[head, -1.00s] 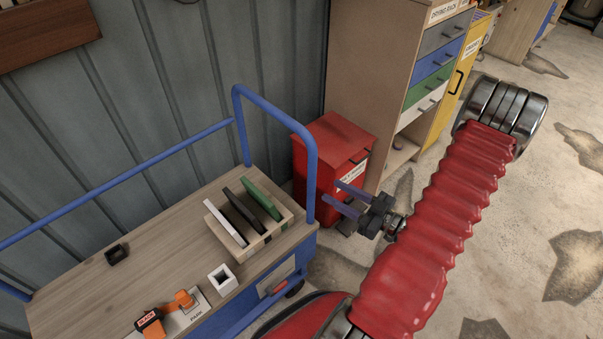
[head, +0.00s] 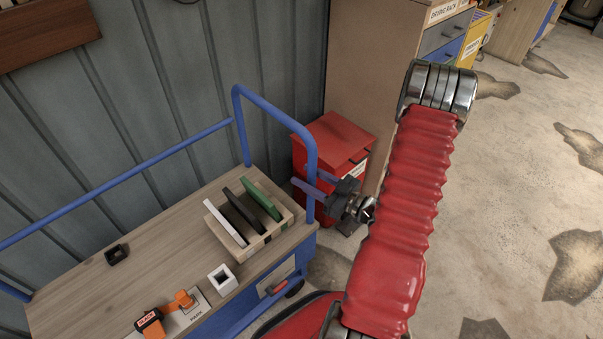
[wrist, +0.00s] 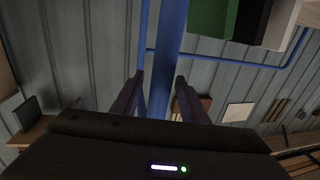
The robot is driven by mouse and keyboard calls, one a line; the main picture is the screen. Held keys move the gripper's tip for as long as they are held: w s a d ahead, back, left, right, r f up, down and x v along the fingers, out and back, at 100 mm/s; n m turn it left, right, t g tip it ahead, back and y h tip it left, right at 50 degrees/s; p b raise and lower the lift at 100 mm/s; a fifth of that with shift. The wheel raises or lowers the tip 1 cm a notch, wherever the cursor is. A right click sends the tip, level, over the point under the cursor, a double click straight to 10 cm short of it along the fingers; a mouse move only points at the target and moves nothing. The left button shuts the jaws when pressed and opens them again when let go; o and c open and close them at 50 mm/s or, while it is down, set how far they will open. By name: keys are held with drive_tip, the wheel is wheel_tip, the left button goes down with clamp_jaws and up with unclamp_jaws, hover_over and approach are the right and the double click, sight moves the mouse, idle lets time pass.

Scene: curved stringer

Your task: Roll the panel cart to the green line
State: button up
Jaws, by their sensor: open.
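The panel cart (head: 75,291) has a wooden top and a blue tube frame, and stands along the grey corrugated wall. Its blue end handle (head: 312,165) rises at the cart's right end. My gripper (head: 303,186) is open at the handle's right upright. In the wrist view the blue upright (wrist: 165,65) runs between the two open fingers (wrist: 158,80), and I see no closing on it. A slotted wooden block on the cart holds a white, a black and a green panel (head: 260,198). I see no green line on the floor.
On the cart lie an orange-and-black latch (head: 165,312) by a PARK label, a white square cup (head: 222,280) and a small black tray (head: 117,254). A red cabinet (head: 330,145) stands close behind my gripper. Open concrete floor (head: 510,220) lies to the right.

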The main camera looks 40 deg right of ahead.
drive_tip(key=shift+x, duration=1.25)
drive_tip(key=shift+c, duration=0.5)
clamp_jaws()
